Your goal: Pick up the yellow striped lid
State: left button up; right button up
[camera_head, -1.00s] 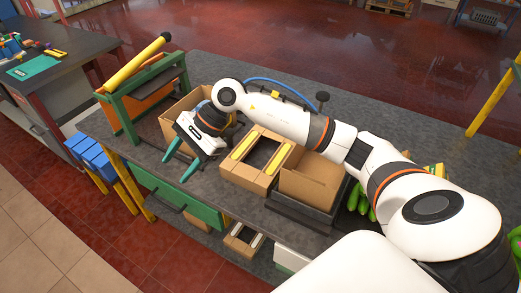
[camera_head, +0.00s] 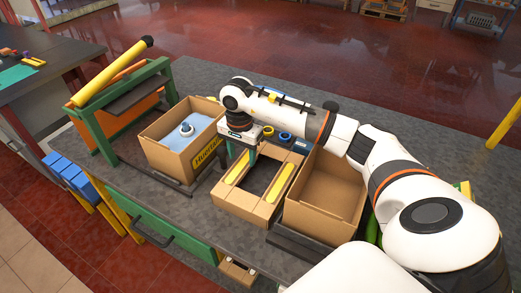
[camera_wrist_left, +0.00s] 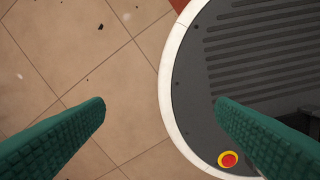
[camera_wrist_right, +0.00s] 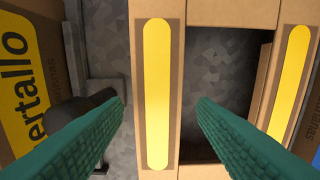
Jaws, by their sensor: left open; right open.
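The yellow striped lid (camera_head: 245,204) is a rectangular cardboard frame with a dark opening and a yellow stripe on each side bar. It lies between two cardboard boxes on the grey bench. My right gripper (camera_wrist_right: 160,100) is open above its left bar. In the right wrist view, the left striped bar (camera_wrist_right: 157,95) lies between the green fingers, one outside the lid and one over the opening. Contact cannot be told. In the head view, my right wrist partly hides the lid's far end. My left gripper (camera_wrist_left: 160,102) is open and empty, over the floor and my base.
An open box (camera_head: 180,155) with blue contents and a knob stands left of the lid. An empty open box (camera_head: 325,185) stands close on its right. A green frame with a yellow bar (camera_head: 115,75) is farther left. Blue and dark rings (camera_head: 271,130) lie behind the lid.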

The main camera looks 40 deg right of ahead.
aim_at(241, 165)
jog(key=shift+a+f+p, duration=0.2)
jog(key=shift+f+p, duration=0.15)
jog(key=shift+f, duration=0.15)
jog(key=shift+a+f+p, duration=0.2)
jog(key=shift+f+p, duration=0.15)
jog(key=shift+f, duration=0.15)
notch_tip(241, 165, down, 2)
jog(key=shift+f, duration=0.15)
jog(key=shift+d+f, duration=0.1)
jog(key=shift+f, duration=0.1)
jog(key=c, duration=0.6)
pick_arm(q)
jog(key=shift+w+d+r, duration=0.25)
jog(key=shift+w+r, duration=0.25)
jog(key=shift+w+d+r, duration=0.2)
jog(key=shift+w+r, duration=0.3)
pick_arm(e)
jog(key=shift+r, duration=0.15)
